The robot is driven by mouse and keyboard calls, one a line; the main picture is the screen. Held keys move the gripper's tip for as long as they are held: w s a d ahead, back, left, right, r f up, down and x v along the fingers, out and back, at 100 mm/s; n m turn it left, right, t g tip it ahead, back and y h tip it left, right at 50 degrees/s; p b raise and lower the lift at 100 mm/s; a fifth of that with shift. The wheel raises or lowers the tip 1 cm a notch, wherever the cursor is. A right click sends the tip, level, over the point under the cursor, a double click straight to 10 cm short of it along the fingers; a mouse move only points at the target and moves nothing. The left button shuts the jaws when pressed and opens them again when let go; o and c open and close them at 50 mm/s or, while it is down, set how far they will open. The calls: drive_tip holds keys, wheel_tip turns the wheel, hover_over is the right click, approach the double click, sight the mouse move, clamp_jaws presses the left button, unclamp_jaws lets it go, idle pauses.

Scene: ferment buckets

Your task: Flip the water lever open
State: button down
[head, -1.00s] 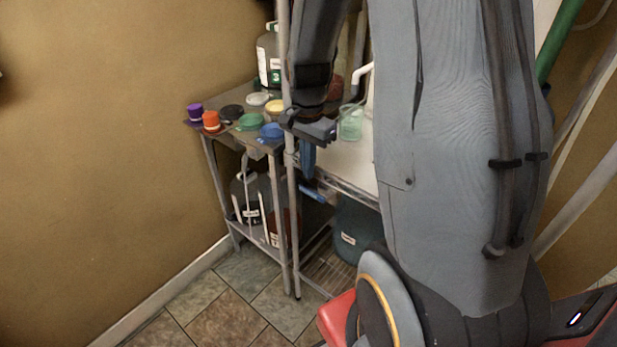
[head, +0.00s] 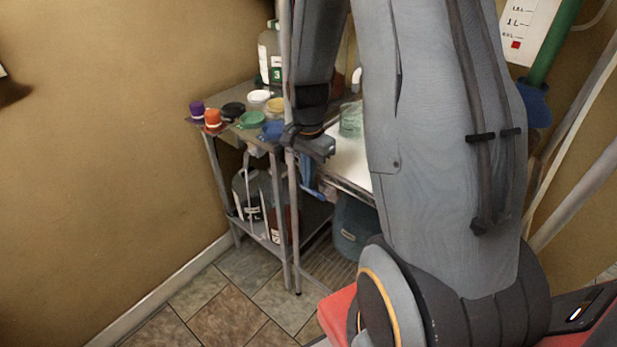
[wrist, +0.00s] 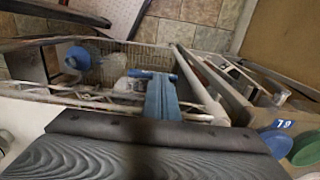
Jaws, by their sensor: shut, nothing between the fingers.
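A blue bar (wrist: 140,74), which looks like the water lever, lies across the tip of my gripper (wrist: 161,82) in the wrist view. In the head view, a small blue piece with a pale part (head: 326,192) shows just below and right of my gripper (head: 307,183), under the table's front edge. My gripper points down with its blue fingers shut and nothing between them. The fingers are at or very close to the bar; I cannot tell whether they touch. My gripper partly hides the lever, and its exact angle is unclear.
A metal side table (head: 236,135) with coloured lids and a bottle (head: 268,55) stands left of my gripper, with dark jugs on its lower shelf. A thin upright post (head: 291,225) is close beside my gripper. A dark teal bucket (head: 354,228) sits below. The tiled floor in front is clear.

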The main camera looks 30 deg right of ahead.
drive_tip(key=shift+w+a+f, duration=0.15)
drive_tip(key=shift+w+f, duration=0.15)
drive_tip(key=shift+f, duration=0.05)
idle(0.3)
drive_tip(key=shift+w+a+f+b, duration=0.15)
drive_tip(key=shift+w+f, duration=0.1)
drive_tip(key=shift+f, duration=0.25)
drive_tip(key=shift+w+f+b, duration=0.15)
drive_tip(key=shift+w+f, duration=0.05)
drive_tip(key=shift+f, duration=0.3)
drive_tip(key=shift+r, duration=0.15)
drive_tip(key=shift+r+p, duration=0.65)
drive_tip(key=shift+p, duration=0.05)
wheel_tip(320, 180, up, 8)
drive_tip(key=b, duration=0.2)
idle(0.4)
drive_tip(key=shift+a+f, duration=0.1)
